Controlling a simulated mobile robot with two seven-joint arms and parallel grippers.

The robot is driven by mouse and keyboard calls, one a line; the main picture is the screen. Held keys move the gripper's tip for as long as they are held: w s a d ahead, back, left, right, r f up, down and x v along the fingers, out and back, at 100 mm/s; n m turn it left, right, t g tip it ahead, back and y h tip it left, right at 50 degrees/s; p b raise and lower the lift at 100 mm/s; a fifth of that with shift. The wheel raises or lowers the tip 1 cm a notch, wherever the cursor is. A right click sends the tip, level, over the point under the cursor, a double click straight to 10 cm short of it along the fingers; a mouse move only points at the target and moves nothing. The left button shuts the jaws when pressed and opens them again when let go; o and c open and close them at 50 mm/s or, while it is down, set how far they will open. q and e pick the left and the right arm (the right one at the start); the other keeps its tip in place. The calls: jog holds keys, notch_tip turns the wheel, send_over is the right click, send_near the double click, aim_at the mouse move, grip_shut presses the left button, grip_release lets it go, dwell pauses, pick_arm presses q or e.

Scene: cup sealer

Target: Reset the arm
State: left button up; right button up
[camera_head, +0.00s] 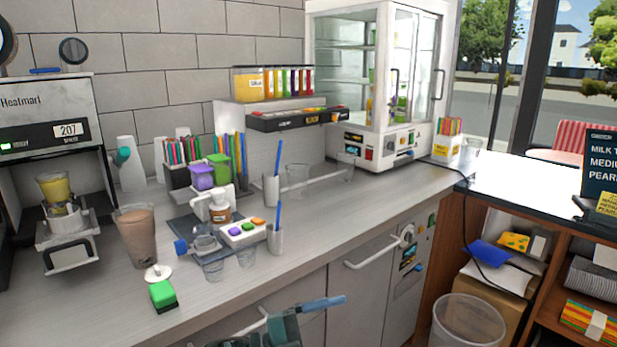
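Neither of my grippers can be made out in the head view, and no arm of mine clearly shows over the counter. The cup sealer (48,122) stands at the left with a lit display reading 207. Its tray (68,232) is out at the front, and a cup with yellow contents (55,188) sits at it. A tall cup of brown drink (138,238) stands upright on the counter just right of the sealer, apart from it. A dark and teal item with a blue bar (285,328) shows at the bottom edge; what it is cannot be told.
The counter (345,225) has free room at its middle right. A green-topped block (162,294) lies near the front edge. Clear cups (213,268), a colored-dot tray (243,232) and straw holders (274,238) crowd the middle. A glass cabinet (372,85) stands behind.

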pick_arm(q)
jog(key=s+a+f+n+t+y, duration=0.3)
jog(key=s+a+f+n+y, duration=0.5)
jog(key=n, duration=0.4)
jog(key=s+a+f+n+t+y+p, duration=0.1)
jog(key=s+a+f+n+t+y, duration=0.2)
jog(key=s+a+f+n+y, duration=0.4)
jog(key=s+a+f+n, duration=0.2)
jog(key=a+f+n, duration=0.1)
jog(key=f, duration=0.3)
jog(key=shift+s+a+f+n+t+y, duration=0.25)
jog(key=shift+a+n+t+y, duration=0.15)
jog(key=shift+n, duration=0.5)
